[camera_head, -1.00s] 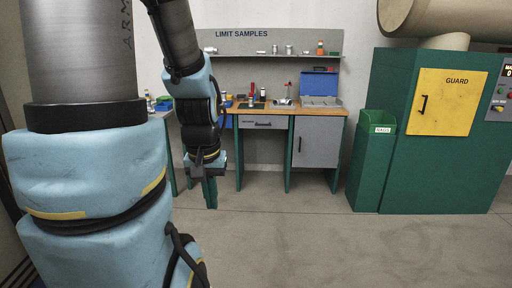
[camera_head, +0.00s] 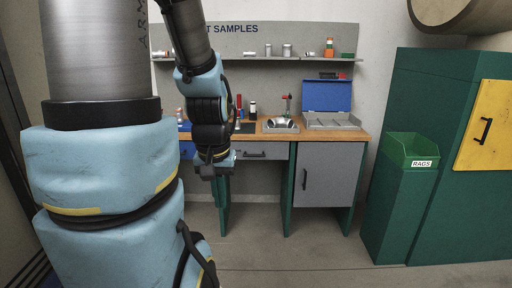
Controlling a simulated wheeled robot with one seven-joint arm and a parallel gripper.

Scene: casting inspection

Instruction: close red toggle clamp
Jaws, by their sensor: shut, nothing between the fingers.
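The toggle clamp (camera_head: 288,104) appears to be the small upright thing with a red tip on the workbench, left of the blue case. It stands at a metallic fixture or part (camera_head: 280,125); whether its lever is open is too small to tell. My gripper (camera_head: 217,176) hangs down in front of the bench, left of the clamp and below the bench top. It is shut and empty, and apart from the bench things.
The wooden workbench (camera_head: 345,134) has a drawer and a grey cabinet door (camera_head: 328,175). An open blue case (camera_head: 326,97) stands on it; a red item (camera_head: 239,101) is further left. A green rags bin (camera_head: 399,200) stands right. The floor before the bench is clear.

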